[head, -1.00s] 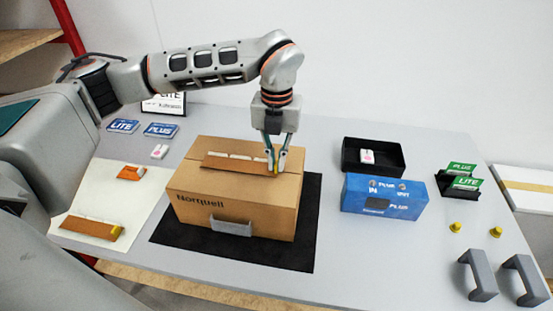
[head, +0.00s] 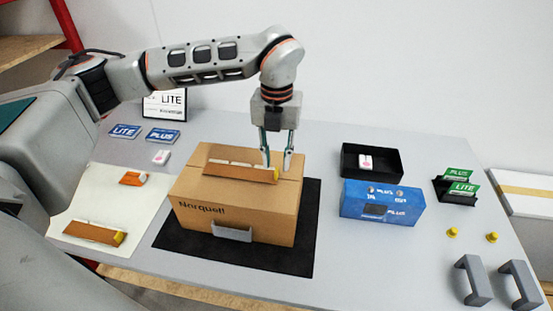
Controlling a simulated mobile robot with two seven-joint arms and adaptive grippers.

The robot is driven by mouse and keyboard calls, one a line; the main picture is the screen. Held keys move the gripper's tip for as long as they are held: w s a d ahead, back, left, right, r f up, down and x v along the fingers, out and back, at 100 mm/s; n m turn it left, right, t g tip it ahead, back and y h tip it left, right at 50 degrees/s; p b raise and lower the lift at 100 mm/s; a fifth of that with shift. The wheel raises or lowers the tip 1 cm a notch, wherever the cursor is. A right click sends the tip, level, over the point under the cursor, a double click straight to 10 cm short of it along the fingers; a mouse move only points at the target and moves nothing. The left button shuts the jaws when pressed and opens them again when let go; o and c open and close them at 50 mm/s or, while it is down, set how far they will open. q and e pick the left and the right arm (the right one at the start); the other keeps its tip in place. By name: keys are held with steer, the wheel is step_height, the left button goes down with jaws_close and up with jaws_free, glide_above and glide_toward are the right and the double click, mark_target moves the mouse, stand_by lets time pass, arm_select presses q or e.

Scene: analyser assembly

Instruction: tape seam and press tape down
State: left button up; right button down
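The closed cardboard box (head: 240,205), marked "Norquell", stands on a black mat (head: 300,255). A brown tape strip (head: 240,173) with white pieces along its back edge and a yellow end (head: 276,175) lies on the box top. Whether it is stuck flat is not clear. My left gripper (head: 277,163) points down over the strip's right end, its fingers spread and apparently empty. Another brown strip with a yellow end (head: 92,233) and a small orange piece (head: 133,178) lie on a white sheet (head: 125,205) at left. My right gripper does not show.
A blue box (head: 382,203) and an open black tray (head: 371,160) holding a white device (head: 365,162) stand right of the box. Green cards (head: 462,188), yellow knobs (head: 452,232) and grey handles (head: 473,280) are farther right. Blue cards (head: 162,136) and a sign (head: 165,104) are at back left.

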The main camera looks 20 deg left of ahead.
arm_select(q)
steer(key=shift+r+p, duration=0.45)
steer(key=shift+r, duration=0.5)
steer(key=shift+r+p, duration=0.3)
steer(key=shift+r, duration=0.7)
